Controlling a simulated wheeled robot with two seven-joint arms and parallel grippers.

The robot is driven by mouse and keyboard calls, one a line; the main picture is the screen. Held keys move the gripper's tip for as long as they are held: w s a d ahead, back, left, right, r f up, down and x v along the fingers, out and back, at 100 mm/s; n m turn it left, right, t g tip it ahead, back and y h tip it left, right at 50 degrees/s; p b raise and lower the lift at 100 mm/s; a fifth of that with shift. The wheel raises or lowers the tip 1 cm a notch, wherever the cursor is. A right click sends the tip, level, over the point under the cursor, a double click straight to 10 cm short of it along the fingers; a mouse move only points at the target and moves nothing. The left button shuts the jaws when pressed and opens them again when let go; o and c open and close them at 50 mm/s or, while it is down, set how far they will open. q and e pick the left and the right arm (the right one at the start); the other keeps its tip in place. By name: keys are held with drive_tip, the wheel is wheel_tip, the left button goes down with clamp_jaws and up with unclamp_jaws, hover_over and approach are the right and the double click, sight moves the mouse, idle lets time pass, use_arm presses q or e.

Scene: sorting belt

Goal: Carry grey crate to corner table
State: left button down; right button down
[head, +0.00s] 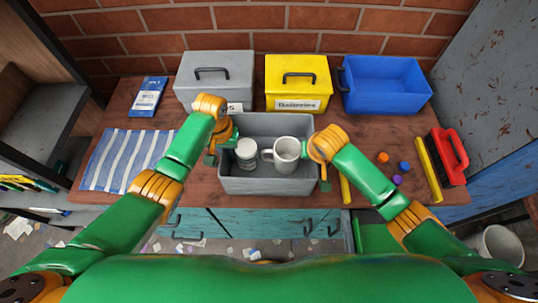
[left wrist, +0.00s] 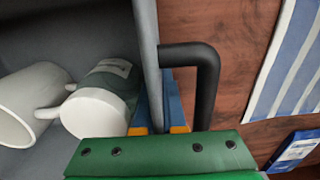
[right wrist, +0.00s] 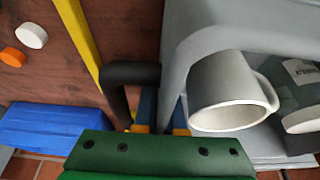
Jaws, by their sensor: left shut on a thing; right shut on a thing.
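The grey crate (head: 268,187) is at the front middle of the wooden table (head: 110,184); I cannot tell whether it rests on it or is just above it. A white mug (head: 286,152) and a jar with a white lid (head: 246,150) are inside. My left gripper (head: 213,156) is shut on the crate's left side, at the black handle (left wrist: 207,85). My right gripper (head: 323,180) is shut on the right side, at the other black handle (right wrist: 128,75). The arms partly hide both handles in the head view. The crate looks about level.
A grey lidded box (head: 215,76), a yellow box (head: 299,83) and a blue bin (head: 386,85) stand behind the crate. A striped cloth (head: 122,160) and blue packet (head: 148,97) lie left. Coloured caps (head: 383,158), a yellow strip (head: 428,168) and red brush (head: 449,155) lie right.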

idle(0.7)
